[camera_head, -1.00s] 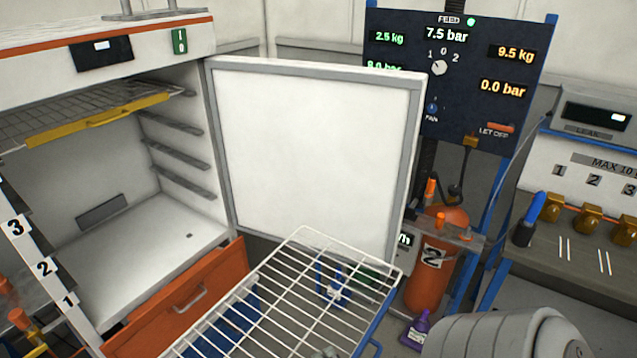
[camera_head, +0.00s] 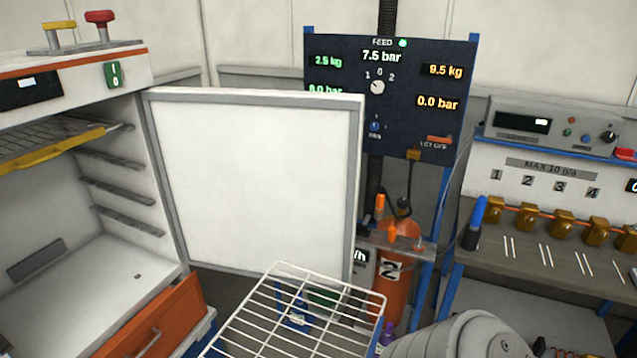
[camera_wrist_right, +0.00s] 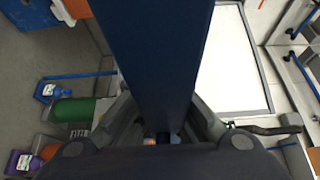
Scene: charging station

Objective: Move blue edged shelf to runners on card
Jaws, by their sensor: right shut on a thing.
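The shelf hangs in front of the open cabinet door, outside the cabinet. Empty runners (camera_head: 118,188) line the cabinet's right inner wall. A yellow-edged shelf (camera_head: 45,155) sits above them. I cannot make out the card. My left gripper is not in view.
The cabinet door (camera_head: 260,185) stands open behind the shelf. An orange drawer (camera_head: 155,325) sticks out below the cabinet. An orange cylinder (camera_head: 392,285) stands right of the door, and a bench with brass valves (camera_head: 550,220) is at right. The cabinet floor (camera_head: 95,285) is clear.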

